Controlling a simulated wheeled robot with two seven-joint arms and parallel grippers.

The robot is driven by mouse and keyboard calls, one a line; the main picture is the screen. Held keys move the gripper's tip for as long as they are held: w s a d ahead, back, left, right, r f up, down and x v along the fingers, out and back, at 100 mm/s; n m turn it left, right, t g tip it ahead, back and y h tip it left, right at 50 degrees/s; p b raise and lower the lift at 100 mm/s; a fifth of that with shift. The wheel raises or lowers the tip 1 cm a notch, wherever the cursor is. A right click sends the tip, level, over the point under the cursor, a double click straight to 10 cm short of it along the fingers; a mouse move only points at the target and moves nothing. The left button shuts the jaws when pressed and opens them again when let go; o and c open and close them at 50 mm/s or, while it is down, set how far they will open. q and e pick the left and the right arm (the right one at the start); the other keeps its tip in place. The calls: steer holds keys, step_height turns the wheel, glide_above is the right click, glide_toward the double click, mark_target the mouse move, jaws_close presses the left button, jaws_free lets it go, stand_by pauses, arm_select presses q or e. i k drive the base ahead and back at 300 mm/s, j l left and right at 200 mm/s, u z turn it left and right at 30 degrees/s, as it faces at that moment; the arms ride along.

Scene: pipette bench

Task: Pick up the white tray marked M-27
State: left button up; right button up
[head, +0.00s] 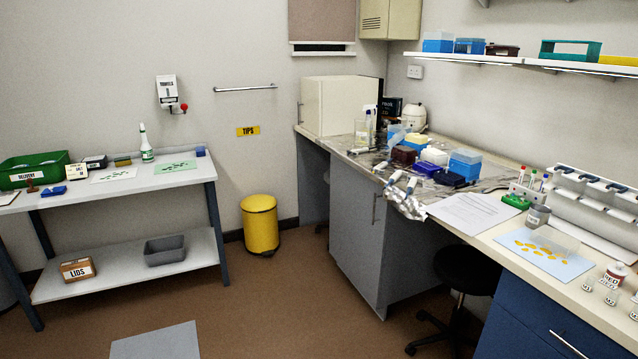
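No white tray with a readable M-27 mark shows in the head view. A grey open bin (165,249) sits on the lower shelf of the left table, and no mark can be read on it. A small white-topped box (434,156) stands among coloured boxes on the right bench, too small to read. Neither of my grippers is in view.
The left table (140,181) holds a green delivery crate (35,170) and a spray bottle (146,143). A yellow bin (259,218) stands by the wall. A black stool (466,270) stands at the right bench. Brown floor (270,310) is clear in the middle.

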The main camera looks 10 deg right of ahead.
mark_target(433, 152)
steer(key=i, duration=2.2)
